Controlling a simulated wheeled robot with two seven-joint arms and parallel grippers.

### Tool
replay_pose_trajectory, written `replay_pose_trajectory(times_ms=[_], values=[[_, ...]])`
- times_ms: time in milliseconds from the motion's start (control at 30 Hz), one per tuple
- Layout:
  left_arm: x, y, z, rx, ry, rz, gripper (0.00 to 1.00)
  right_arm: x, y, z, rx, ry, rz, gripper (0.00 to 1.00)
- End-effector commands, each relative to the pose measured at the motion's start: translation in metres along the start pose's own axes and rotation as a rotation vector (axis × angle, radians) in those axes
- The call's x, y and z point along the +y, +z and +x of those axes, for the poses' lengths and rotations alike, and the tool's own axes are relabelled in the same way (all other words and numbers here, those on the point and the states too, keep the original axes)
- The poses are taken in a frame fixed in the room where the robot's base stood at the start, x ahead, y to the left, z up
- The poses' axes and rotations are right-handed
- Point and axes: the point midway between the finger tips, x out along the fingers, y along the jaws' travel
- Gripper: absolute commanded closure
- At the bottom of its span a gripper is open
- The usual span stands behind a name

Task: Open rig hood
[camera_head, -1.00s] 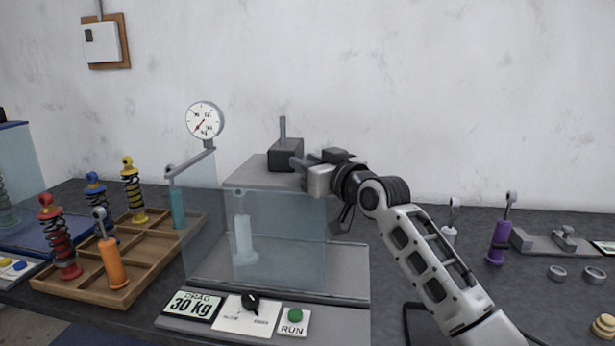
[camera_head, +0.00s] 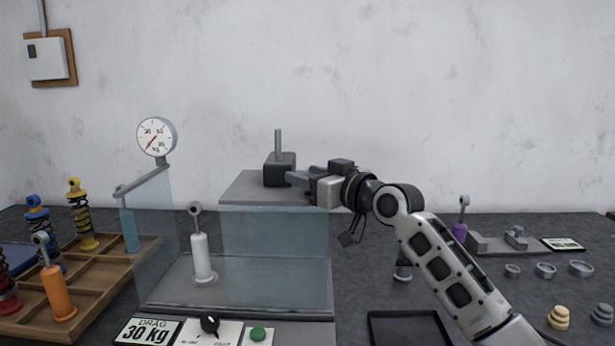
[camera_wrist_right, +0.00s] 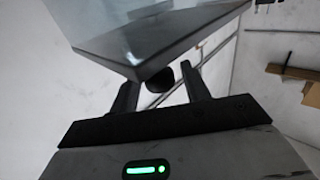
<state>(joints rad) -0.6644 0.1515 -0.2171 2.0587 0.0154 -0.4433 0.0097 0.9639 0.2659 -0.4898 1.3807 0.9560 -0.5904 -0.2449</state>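The rig has clear hood panels (camera_head: 275,245), a grey top plate (camera_head: 255,190) and a grey base. A white cylinder with a ring end (camera_head: 202,255) stands upright on the base. My right gripper (camera_head: 296,179) points left at the right end of the top plate, near a dark block with an upright post (camera_head: 280,165). In the wrist view my right gripper (camera_wrist_right: 160,85) has its fingers apart, with a dark round knob (camera_wrist_right: 158,80) showing between them; contact is unclear. My left gripper is out of view.
A dial gauge (camera_head: 156,137) stands at the rig's left. A wooden tray (camera_head: 105,285) holds coloured shock absorbers farther left. The control panel with a green button (camera_head: 258,335) is in front. Rings (camera_head: 545,270) and a black-framed tray (camera_head: 408,328) lie right.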

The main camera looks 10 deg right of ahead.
Motion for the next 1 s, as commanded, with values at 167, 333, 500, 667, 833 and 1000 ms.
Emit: replay_pose_trajectory(times_ms=[167,333,500,667,833,1000], values=[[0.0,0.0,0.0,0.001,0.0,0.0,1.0,0.0,0.0,0.0,0.001,0.0,0.0,0.51],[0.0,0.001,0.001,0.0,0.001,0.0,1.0,0.0,0.0,-0.002,0.001,0.0,-0.001,0.51],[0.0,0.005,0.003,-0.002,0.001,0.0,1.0,0.001,0.001,-0.022,0.002,0.002,-0.004,0.51],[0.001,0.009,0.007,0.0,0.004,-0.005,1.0,0.0,0.003,-0.059,0.0,0.002,-0.006,0.51],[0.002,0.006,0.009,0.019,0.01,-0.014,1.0,0.001,0.003,-0.101,0.0,0.003,-0.005,0.51],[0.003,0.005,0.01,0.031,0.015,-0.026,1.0,0.0,0.003,-0.135,-0.002,0.002,-0.003,0.51]])
